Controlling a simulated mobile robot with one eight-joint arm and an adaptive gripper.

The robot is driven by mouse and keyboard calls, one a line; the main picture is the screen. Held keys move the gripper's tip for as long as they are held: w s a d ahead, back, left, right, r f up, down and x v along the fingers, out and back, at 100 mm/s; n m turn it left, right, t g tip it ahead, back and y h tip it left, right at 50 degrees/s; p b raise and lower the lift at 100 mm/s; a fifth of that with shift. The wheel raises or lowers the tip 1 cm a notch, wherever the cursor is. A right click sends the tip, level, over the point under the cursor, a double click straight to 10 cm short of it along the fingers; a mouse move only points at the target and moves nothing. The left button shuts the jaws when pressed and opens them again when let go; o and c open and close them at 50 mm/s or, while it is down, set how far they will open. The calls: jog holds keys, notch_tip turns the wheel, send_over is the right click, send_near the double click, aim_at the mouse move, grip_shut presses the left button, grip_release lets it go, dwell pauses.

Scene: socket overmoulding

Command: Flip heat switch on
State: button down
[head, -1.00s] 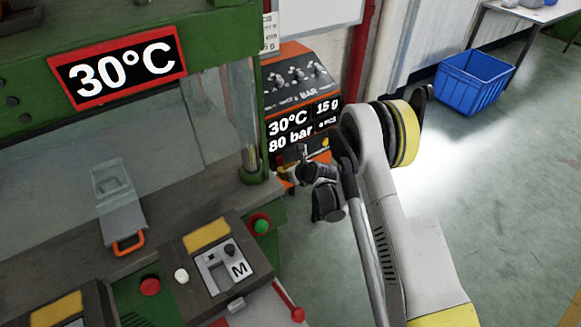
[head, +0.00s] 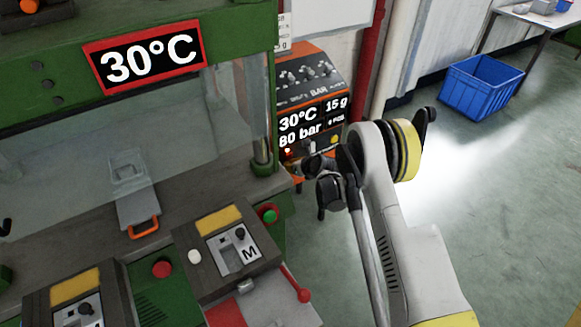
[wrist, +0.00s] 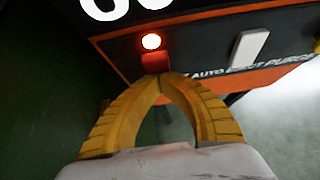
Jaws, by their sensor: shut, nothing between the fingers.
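The orange and black control unit (head: 312,98) stands right of the green press and reads 30°C, 15 g and 80 bar. In the wrist view, a red switch (wrist: 155,62) sits on the unit's lower panel edge under a glowing orange-red lamp (wrist: 151,41). The lamp also shows as a small red glow in the head view (head: 288,152). My gripper (wrist: 160,80) has its yellow fingers shut and empty, tips right at the red switch's lower edge. I cannot tell whether they touch it. In the head view my wrist hides the fingertips.
A white switch (wrist: 248,48) marked AUTO EJECT PURGE is right of the red one. The green press with its 30°C display (head: 148,60) and button consoles (head: 225,250) stand left of my arm. A blue crate (head: 480,85) is on the floor, with open floor at right.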

jog(key=shift+r, duration=0.2)
jog(key=shift+r, duration=0.9)
